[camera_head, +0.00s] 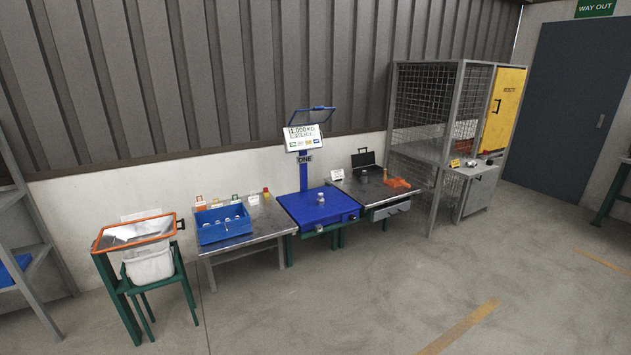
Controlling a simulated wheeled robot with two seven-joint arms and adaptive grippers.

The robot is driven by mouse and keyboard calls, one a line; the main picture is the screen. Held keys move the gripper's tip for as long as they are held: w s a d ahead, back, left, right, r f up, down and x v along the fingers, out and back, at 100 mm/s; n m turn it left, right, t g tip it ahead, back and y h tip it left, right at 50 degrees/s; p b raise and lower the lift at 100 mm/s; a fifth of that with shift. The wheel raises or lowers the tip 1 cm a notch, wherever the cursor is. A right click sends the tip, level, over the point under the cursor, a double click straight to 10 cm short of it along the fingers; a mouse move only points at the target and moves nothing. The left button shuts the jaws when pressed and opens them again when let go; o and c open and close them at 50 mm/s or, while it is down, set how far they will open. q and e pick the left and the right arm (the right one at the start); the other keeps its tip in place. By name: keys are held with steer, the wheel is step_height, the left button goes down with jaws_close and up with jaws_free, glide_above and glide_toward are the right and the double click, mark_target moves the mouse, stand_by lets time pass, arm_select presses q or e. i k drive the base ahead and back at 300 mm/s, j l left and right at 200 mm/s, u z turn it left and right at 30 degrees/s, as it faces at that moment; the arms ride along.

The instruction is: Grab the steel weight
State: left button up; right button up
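A small grey metal piece (321,198), which looks like a steel weight, stands upright on the blue platform scale (300,208). The scale's display (303,138) on a blue post appears to read 1.000 kg. Another small dark grey piece (363,178) stands on the dark-topped table to the right, by an open black case (364,159); it is too small to tell if it is a weight. Neither of my grippers is in view.
A blue crate (224,236) with several parts stands on a steel table left of the scale. An orange-framed chute (133,233) over a white bin (149,265) is further left. A mesh cage (424,104) with a yellow door (504,108) stands right. The floor in front is clear.

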mark_target(321, 201)
steer(key=i+j, duration=0.1)
steer(key=i, duration=1.35)
steer(key=i+l+u, duration=0.3)
steer(key=i+l, duration=0.35)
steer(key=i, duration=0.1)
